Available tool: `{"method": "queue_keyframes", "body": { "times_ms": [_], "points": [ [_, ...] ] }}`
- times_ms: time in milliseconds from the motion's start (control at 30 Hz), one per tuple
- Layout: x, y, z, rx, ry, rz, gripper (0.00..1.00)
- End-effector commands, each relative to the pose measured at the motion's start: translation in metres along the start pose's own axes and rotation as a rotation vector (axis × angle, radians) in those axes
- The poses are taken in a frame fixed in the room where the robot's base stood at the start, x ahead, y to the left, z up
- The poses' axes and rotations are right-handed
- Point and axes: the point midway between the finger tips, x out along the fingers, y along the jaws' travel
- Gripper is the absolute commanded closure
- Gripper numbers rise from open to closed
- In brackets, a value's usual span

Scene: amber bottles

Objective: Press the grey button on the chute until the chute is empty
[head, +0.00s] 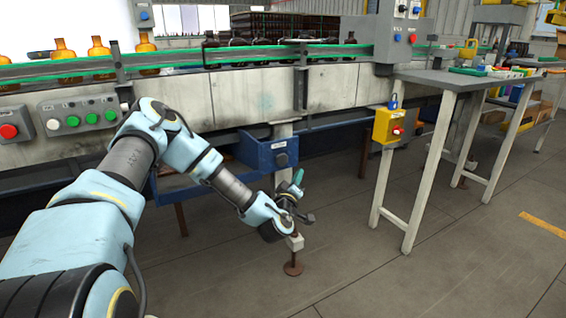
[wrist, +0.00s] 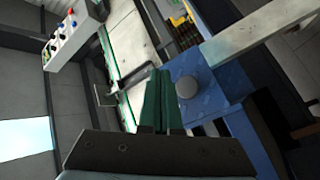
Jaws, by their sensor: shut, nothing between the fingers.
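The chute is a blue metal box (head: 256,148) below the conveyor in the head view. The grey round button (head: 282,159) is on its front face. In the wrist view the blue chute (wrist: 208,105) carries the grey button (wrist: 186,87), just right of my fingertips. My gripper (head: 298,177) is low in front of the chute, a little below the button in the head view. Its green fingers (wrist: 160,73) are shut together and empty. I cannot tell whether they touch the chute. The chute's contents are not clear.
The conveyor (head: 270,92) carries amber bottles (head: 100,47) along the back. A panel with red, white and green buttons (head: 75,117) is at the left. A yellow box with a red button (head: 390,126) hangs by a grey table (head: 450,79).

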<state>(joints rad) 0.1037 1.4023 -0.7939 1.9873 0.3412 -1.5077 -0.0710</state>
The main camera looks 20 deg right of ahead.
Motion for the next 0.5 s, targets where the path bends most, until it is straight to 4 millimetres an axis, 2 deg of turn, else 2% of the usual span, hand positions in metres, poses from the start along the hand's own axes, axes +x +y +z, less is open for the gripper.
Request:
{"method": "queue_keyframes", "body": {
  "times_ms": [500],
  "points": [
    [0.045, -0.035, -0.033, 0.002, 0.0, 0.0, 1.0]
  ]
}}
